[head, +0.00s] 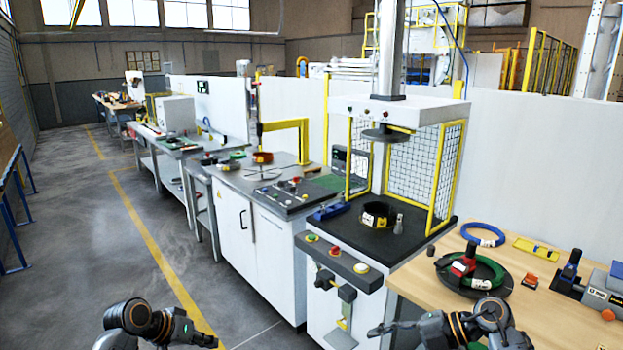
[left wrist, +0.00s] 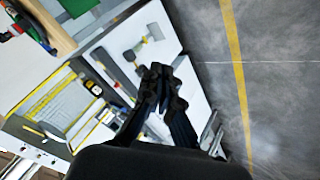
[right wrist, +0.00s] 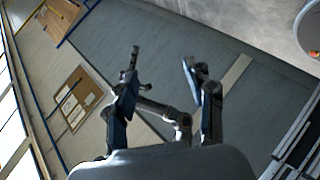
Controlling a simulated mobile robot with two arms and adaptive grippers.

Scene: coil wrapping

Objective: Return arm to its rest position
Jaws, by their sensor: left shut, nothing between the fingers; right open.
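My left arm comes in at the bottom left of the head view, and its dark gripper (head: 207,339) is low over the grey floor, partly cut by the frame's edge. In the left wrist view, the left fingers (left wrist: 160,80) are together with nothing between them. My right arm is at the bottom right of the head view, and its gripper (head: 380,329) points left in front of the white press cabinet. In the right wrist view, the right fingers (right wrist: 164,58) are spread apart and empty. Part of my own arm shows between and beyond them.
The press (head: 345,235) holds a black ring (head: 377,214). A wooden table (head: 545,325) at right carries a green-and-black coil (head: 478,275), a blue coil (head: 483,234) and tools. Grey benches line the wall. The floor (head: 90,240) at left is clear.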

